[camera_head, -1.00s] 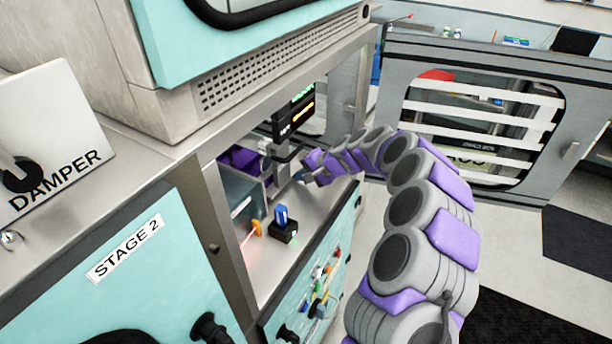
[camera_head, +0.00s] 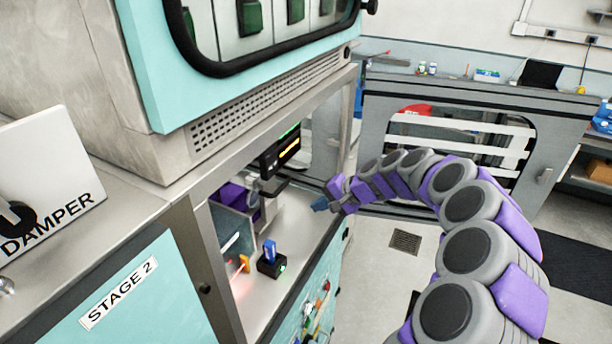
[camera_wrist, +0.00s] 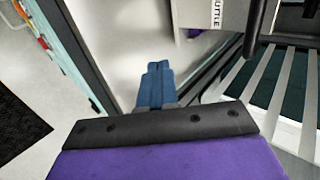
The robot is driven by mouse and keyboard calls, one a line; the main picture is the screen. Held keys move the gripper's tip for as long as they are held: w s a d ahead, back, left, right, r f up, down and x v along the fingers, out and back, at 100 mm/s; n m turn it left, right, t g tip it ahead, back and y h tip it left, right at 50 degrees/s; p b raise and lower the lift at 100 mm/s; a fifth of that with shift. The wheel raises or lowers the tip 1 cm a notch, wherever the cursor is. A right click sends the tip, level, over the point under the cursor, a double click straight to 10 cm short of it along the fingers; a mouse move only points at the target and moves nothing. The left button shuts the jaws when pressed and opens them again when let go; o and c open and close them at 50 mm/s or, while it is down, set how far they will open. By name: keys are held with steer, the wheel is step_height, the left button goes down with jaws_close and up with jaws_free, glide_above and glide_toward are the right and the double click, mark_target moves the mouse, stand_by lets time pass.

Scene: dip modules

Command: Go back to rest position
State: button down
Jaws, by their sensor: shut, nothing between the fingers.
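My gripper (camera_head: 322,206) is at the front opening of the machine bay, near the right end of the bay. In the wrist view its blue fingers (camera_wrist: 154,86) are together with nothing between them. My grey and purple arm curves from the lower right of the head view to the bay. A blue module (camera_head: 269,250) stands upright in a small black holder (camera_head: 271,265) on the bay floor, to the left of my gripper and apart from it.
The bay has a metal floor (camera_head: 298,222), a purple bin (camera_head: 229,193) and a small display (camera_head: 281,150). A teal panel labelled STAGE 2 (camera_head: 120,290) is at left. A slatted grey cabinet (camera_head: 450,135) stands behind my arm. Open floor (camera_head: 385,265) shows below the arm.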

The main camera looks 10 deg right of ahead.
steer(key=s+a+r+n+g+h+b, duration=0.1)
steer(key=s+a+r+n+g, duration=0.2)
steer(key=s, duration=0.9)
steer(key=s+a+r+n+g+h+b, duration=0.1)
steer(key=s+a+r+n, duration=0.25)
steer(key=s, duration=0.85)
steer(key=s+d+f+g+h, duration=0.1)
steer(key=s+d+f+h, duration=0.1)
steer(key=s, duration=0.5)
steer(key=s+d+f+g+h, duration=0.1)
steer(key=s+d, duration=0.3)
steer(key=s, duration=0.4)
steer(key=s+d+f+g+h, duration=0.1)
steer(key=s+d+f+h, duration=0.1)
steer(key=s, duration=0.6)
steer(key=shift+s+d+f+h+b, duration=0.2)
steer(key=shift+d+f+h+b, duration=0.2)
steer(key=shift+d+f, duration=0.3)
